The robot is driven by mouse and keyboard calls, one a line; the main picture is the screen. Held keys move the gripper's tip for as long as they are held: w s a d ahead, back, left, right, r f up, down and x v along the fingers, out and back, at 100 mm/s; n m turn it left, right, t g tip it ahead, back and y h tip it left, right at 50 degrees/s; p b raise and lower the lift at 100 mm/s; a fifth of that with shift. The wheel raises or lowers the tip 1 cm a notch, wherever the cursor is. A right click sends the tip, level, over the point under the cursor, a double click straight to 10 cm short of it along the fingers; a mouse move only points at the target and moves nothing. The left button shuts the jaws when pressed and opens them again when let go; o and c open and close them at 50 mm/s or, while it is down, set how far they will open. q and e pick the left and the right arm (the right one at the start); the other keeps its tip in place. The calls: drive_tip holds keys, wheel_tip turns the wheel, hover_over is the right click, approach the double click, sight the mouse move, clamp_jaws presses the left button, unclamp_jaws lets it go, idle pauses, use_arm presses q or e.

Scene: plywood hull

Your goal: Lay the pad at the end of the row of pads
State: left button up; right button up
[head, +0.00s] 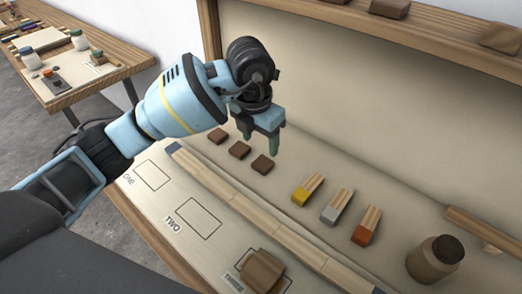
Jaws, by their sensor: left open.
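Three small dark brown pads lie in a slanting row on the bench: the far pad (217,136), the middle pad (239,149) and the near pad (263,165). My left gripper (261,142) points down with its green fingers apart and nothing between them. In the picture it is just above the near pad; I cannot tell the exact height gap. My right gripper is not in view.
Yellow (308,189), grey (337,206) and orange (367,226) ended wooden pieces lie right of the pads. A brown block (262,270) covers part of the outline marked THREE. A dark-lidded jar (434,259) stands at right. Outlines ONE and TWO are empty.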

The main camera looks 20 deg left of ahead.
use_arm(q)
drive_tip(key=shift+s+a+r, duration=0.1)
drive_tip(key=shift+s+r, duration=0.05)
drive_tip(key=shift+r, duration=0.95)
drive_tip(key=shift+s+r, duration=0.1)
drive_tip(key=shift+r, duration=1)
